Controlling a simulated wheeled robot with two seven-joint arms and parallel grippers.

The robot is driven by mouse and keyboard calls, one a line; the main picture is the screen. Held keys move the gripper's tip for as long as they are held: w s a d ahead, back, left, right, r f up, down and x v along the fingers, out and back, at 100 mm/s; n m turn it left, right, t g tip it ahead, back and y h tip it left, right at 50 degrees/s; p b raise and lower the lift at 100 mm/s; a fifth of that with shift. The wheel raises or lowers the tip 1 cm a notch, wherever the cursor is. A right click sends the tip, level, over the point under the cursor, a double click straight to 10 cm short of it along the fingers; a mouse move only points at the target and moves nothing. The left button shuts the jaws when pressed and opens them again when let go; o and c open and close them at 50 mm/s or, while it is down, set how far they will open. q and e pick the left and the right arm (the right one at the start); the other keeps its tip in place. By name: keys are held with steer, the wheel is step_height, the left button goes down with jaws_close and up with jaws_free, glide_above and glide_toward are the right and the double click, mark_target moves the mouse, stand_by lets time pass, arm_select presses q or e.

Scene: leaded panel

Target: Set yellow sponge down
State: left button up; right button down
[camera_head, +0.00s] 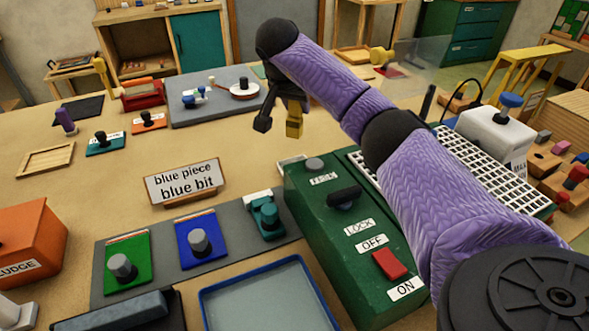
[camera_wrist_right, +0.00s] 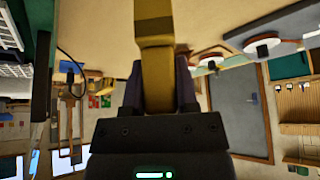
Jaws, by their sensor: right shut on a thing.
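My right gripper (camera_head: 279,108) hangs above the tan table, past the far end of the green machine. It is shut on a yellow block-like thing, the yellow sponge (camera_head: 293,124), which points down in the head view. In the right wrist view the sponge (camera_wrist_right: 156,60) stands between the two dark fingers of the gripper (camera_wrist_right: 160,85) and reaches past them. The fingers hide part of it. The sponge looks clear of the table, though the gap below it is hard to judge. My left gripper is not in view.
The green machine (camera_head: 325,250) with a red switch stands below my right arm. A sign (camera_head: 183,183) reads "blue piece blue bit". A grey mat (camera_head: 178,115) with small items lies behind. A blue-rimmed tray (camera_head: 257,300) is in front. Bare table (camera_head: 225,150) lies left of the gripper.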

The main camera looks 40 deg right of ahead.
step_height(320, 180, down, 10)
steer(key=b, duration=0.2)
steer(key=shift+s+b, duration=0.1)
steer(key=shift+b, duration=0.3)
steer(key=shift+d, duration=0.1)
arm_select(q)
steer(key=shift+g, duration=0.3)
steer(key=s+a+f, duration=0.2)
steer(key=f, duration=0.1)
arm_select(e)
steer(key=shift+f, duration=0.1)
steer(key=shift+c, duration=1.8)
jaws_free()
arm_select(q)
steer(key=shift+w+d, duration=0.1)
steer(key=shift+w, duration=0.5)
